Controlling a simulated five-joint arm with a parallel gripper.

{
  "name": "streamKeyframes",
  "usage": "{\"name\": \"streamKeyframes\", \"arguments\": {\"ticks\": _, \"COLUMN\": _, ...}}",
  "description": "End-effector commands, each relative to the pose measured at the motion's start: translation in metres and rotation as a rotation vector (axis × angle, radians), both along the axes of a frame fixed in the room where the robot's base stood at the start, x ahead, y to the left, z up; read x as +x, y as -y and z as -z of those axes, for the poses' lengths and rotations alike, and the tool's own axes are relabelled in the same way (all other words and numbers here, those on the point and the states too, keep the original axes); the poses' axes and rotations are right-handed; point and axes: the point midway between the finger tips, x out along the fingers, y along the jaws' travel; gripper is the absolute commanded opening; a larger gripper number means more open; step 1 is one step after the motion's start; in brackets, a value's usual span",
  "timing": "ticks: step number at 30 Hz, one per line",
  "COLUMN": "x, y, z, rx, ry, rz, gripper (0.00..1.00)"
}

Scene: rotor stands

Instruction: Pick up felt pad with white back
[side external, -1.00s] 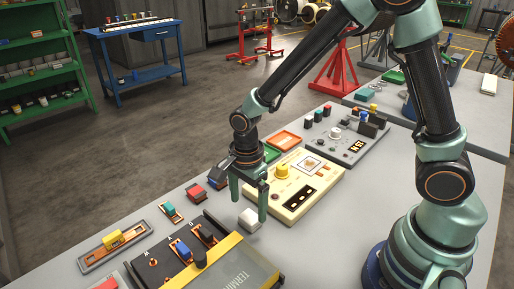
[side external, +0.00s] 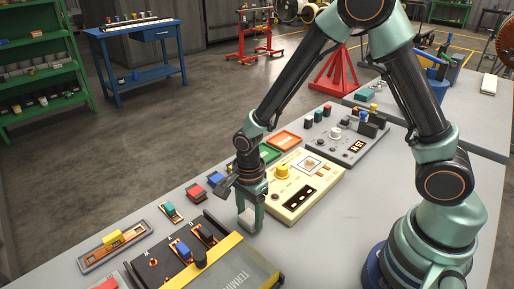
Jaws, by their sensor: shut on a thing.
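The felt pad with the white back (side external: 247,221) shows as a small pale block at the near left corner of the cream panel. My gripper (side external: 250,216) points down over it and is shut on it, with one finger on each side. The fingers hide part of the pad. Its underside is hidden, and I cannot tell whether it touches the grey table (side external: 405,180).
The cream panel (side external: 318,184) stands close on the right. A black terminal box (side external: 165,256) with knobs lies at the near left. Red (side external: 195,192) and blue (side external: 215,179) blocks sit along the table's left edge. Green and orange (side external: 284,140) trays lie behind.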

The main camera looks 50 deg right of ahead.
Motion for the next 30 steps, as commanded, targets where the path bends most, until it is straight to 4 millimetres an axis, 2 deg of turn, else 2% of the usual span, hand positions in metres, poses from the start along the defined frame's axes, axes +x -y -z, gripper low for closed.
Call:
{"name": "streamKeyframes", "arguments": {"ticks": 8, "x": 0.001, "y": 0.0, "z": -0.005, "rx": 0.001, "ry": 0.002, "rz": 0.0, "gripper": 0.08}}
{"name": "streamKeyframes", "arguments": {"ticks": 14, "x": 0.001, "y": 0.0, "z": -0.025, "rx": 0.001, "ry": 0.004, "rz": 0.0, "gripper": 0.08}}
{"name": "streamKeyframes", "arguments": {"ticks": 17, "x": 0.002, "y": 0.0, "z": -0.046, "rx": 0.002, "ry": 0.007, "rz": 0.0, "gripper": 0.08}}
{"name": "streamKeyframes", "arguments": {"ticks": 24, "x": 0.002, "y": 0.0, "z": -0.115, "rx": 0.003, "ry": 0.009, "rz": 0.0, "gripper": 0.08}}
{"name": "streamKeyframes", "arguments": {"ticks": 30, "x": 0.001, "y": 0.0, "z": -0.163, "rx": 0.002, "ry": 0.006, "rz": 0.0, "gripper": 0.08}}
